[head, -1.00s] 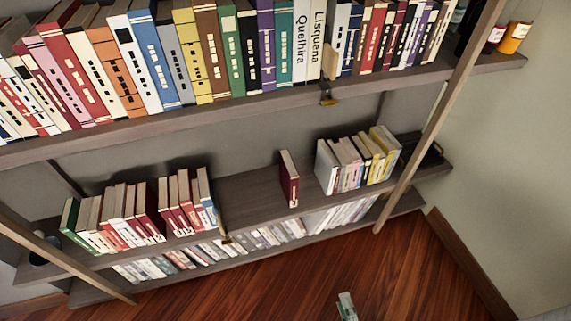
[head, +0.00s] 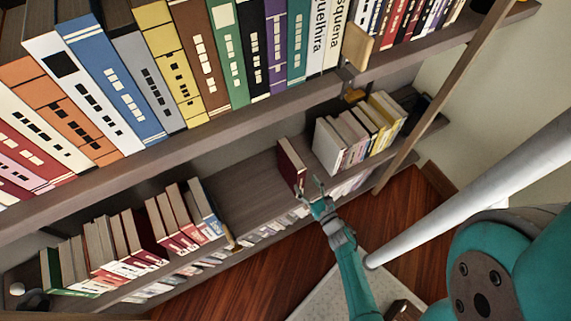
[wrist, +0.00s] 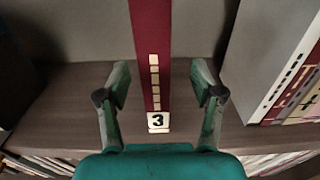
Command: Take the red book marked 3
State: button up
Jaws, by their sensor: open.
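The red book (head: 291,168) stands upright and alone on the middle shelf, left of a group of pale and yellow books. In the wrist view its dark red spine (wrist: 151,35) faces me, with a column of pale squares and a white label marked 3 near its foot. My gripper (head: 313,186) is just in front of the book's lower right part in the head view. In the wrist view my gripper (wrist: 160,80) is open, with one finger on each side of the spine. Whether the fingers reach past the spine's front face is hard to tell.
White and yellow books (head: 358,135) stand to the right on the same shelf; a white one (wrist: 270,60) is near my right finger. Red and white books (head: 150,225) stand at the left. The upper shelf (head: 230,130) overhangs this one. Bare shelf lies left of the book.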

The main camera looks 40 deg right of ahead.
aim_at(303, 180)
jog(key=x, duration=0.9)
jog(key=shift+w+a+r, duration=0.1)
jog(key=shift+w+a, duration=0.1)
jog(key=shift+a, duration=0.1)
grip_shut()
jog(key=shift+r, duration=0.1)
